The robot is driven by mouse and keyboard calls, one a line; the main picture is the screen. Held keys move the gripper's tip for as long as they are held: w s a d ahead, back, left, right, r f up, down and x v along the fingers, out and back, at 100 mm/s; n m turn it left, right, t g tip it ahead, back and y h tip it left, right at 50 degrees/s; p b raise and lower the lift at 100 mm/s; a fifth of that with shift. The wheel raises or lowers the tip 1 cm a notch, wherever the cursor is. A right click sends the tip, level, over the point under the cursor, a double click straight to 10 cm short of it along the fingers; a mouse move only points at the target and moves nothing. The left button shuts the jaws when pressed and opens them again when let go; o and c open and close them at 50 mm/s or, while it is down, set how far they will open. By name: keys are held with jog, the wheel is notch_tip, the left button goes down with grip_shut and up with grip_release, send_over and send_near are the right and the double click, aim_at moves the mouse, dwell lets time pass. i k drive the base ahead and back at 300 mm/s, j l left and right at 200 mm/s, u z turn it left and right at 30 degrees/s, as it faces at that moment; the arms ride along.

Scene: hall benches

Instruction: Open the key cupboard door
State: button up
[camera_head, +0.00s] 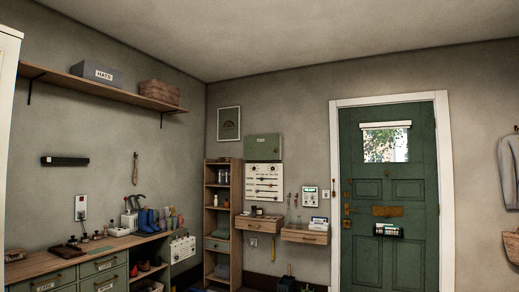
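A green box-like panel (263,147) with small lettering hangs on the back wall, and its front looks flat and closed. Directly below it is a white board (263,183) with rows of small dark items, perhaps hooks or keys. I cannot tell for sure which of these is the key cupboard; the lettering is too small to read. No handle can be made out on the green panel. My gripper and arm are not in view.
A tall wooden shelf unit (222,222) stands left of the board. Small wall drawers (305,236) sit below and to its right. A green door (389,260) is further right. A bench with drawers (70,270) runs along the left wall. The floor is mostly out of view.

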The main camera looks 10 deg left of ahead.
aim_at(267, 147)
jog(key=i+j+u, duration=0.15)
jog(key=i+u, duration=0.25)
jog(key=i, duration=0.4)
jog(key=i+u, duration=0.15)
jog(key=i, duration=4.5)
